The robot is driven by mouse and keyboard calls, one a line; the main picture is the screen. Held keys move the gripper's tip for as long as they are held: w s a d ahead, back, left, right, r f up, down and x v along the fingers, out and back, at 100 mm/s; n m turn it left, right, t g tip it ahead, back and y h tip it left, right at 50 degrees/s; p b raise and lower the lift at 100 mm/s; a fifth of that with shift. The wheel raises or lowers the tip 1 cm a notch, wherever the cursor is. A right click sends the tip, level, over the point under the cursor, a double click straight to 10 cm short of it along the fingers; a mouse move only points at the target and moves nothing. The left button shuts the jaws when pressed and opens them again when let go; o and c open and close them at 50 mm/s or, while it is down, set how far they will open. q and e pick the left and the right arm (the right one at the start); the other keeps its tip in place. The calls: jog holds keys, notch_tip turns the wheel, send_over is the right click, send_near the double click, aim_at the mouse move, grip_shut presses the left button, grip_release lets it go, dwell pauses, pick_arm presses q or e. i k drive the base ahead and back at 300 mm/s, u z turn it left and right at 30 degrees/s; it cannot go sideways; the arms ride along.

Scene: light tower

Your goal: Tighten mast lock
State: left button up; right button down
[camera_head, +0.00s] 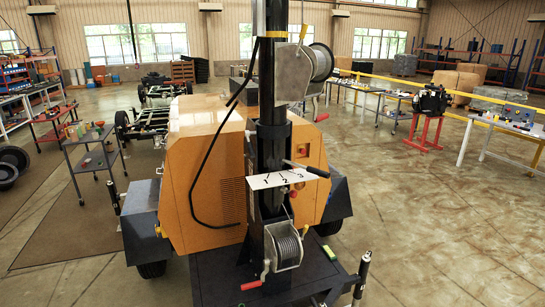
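The light tower's black mast (271,150) stands upright in the middle of the view, in front of its yellow-orange housing (205,160). A white plate (280,179) marked 1, 2, 3 sits across the mast at mid height. A small red knob (299,186) shows just below the plate's right end. I cannot tell for certain which of these is the mast lock, or how tight it is. Neither of my grippers is in view.
An upper winch (305,70) and a lower cable winch (284,247) with a red-tipped crank (252,284) jut from the mast. A black cable (207,150) hangs at the left. A black deck (225,275) lies below. The floor (430,240) at right is clear.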

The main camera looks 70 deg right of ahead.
aim_at(247, 134)
jog(key=k, duration=0.55)
jog(key=z, duration=1.25)
jog(key=i, duration=0.45)
